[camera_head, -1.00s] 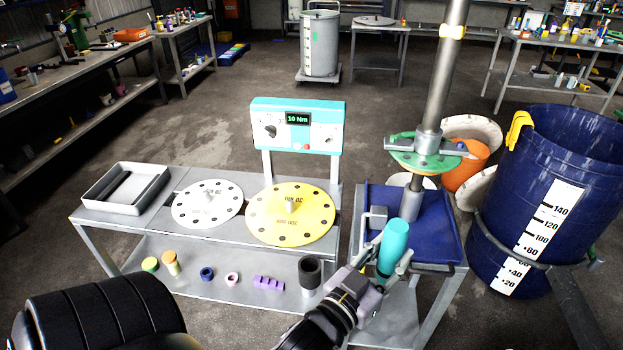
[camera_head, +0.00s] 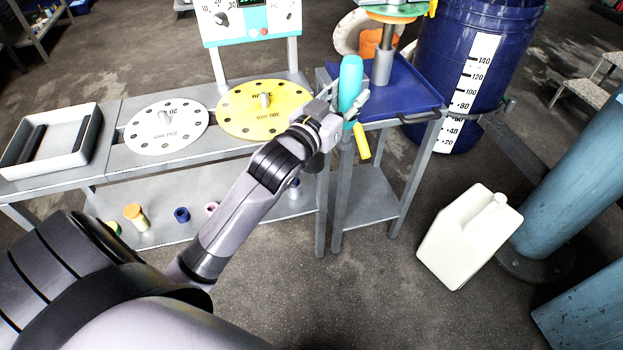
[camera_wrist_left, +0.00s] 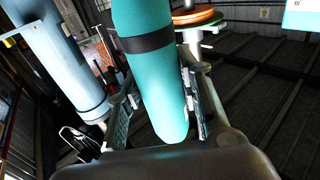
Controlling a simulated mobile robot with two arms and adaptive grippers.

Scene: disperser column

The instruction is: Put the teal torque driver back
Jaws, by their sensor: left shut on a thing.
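The teal torque driver (camera_head: 349,85) is held in my left gripper (camera_head: 342,108), roughly upright with its rounded end up. It is just in front of the blue tray at the near edge of the small cart. The left wrist view shows the teal handle (camera_wrist_left: 158,75) with a black band, between the two fingers of my left gripper (camera_wrist_left: 162,95). The driver's lower end is hidden by the gripper. A yellow piece (camera_head: 361,142) shows just below the gripper; I cannot tell whether it belongs to the driver. My right gripper is not in view.
A grey tray (camera_head: 45,167) stands at the bench's left end. White (camera_head: 185,135) and yellow (camera_head: 235,118) discs lie beside it. The blue tray (camera_head: 420,92) sits under a column. A blue barrel (camera_head: 437,60), white jug (camera_head: 465,240) and blue pipe (camera_head: 575,190) stand right.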

